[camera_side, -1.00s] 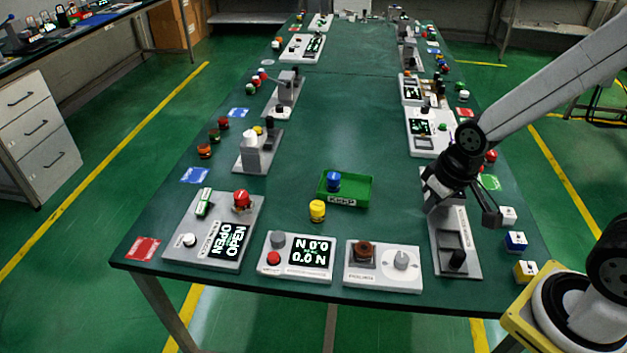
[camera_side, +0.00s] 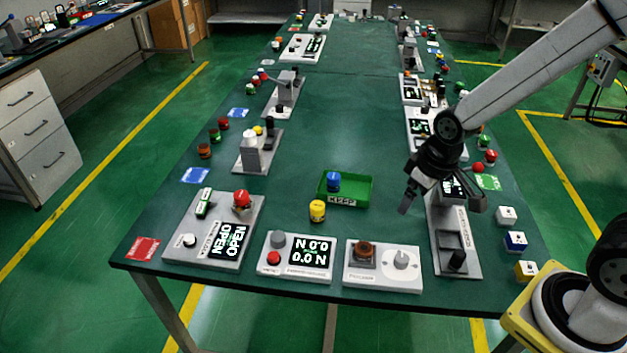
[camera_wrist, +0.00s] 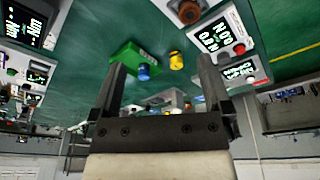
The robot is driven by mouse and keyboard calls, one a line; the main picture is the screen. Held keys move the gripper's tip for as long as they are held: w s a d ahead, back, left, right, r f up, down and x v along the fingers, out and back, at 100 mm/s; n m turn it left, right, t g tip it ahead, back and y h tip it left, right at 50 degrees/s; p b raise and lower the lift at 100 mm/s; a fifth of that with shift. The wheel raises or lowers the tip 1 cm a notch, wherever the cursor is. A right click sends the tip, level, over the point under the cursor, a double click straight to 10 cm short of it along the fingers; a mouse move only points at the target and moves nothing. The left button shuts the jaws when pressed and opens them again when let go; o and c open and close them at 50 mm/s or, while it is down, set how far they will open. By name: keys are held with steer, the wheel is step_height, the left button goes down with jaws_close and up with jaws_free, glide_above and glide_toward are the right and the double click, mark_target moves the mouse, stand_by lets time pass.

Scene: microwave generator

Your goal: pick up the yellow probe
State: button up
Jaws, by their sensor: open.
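The yellow probe (camera_side: 317,211) stands upright on the green table, in front of and a little left of the green KEEP tray (camera_side: 362,193). My gripper (camera_side: 442,200) is to the right of the probe and apart from it, above the table beside the grey device at the right. Its jaws are open and empty. In the wrist view the yellow probe (camera_wrist: 176,60) shows between the two fingers (camera_wrist: 160,75), beyond their tips, with the green tray (camera_wrist: 124,57) to its left.
A blue probe (camera_side: 333,182) stands in the tray. A grey device (camera_side: 452,240) lies under my gripper. The table's middle is clear.

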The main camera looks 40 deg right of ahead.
steer(key=w+a+f+n+g, duration=0.1)
steer(key=w+f+n, duration=0.1)
steer(key=w+n, duration=0.35)
steer(key=w+a+f+n, duration=0.1)
steer(key=w+f+n, duration=0.1)
steer(key=w, duration=0.6)
steer(key=n+g, duration=0.1)
steer(key=n, duration=0.7)
glide_above(317, 205)
steer(key=shift+m, duration=0.25)
steer(key=f, duration=0.8)
steer(key=shift+s+d, duration=0.1)
steer(key=shift+s, duration=0.2)
steer(key=shift+w+f, duration=0.25)
steer(key=shift+f, duration=3.95)
jaws_close()
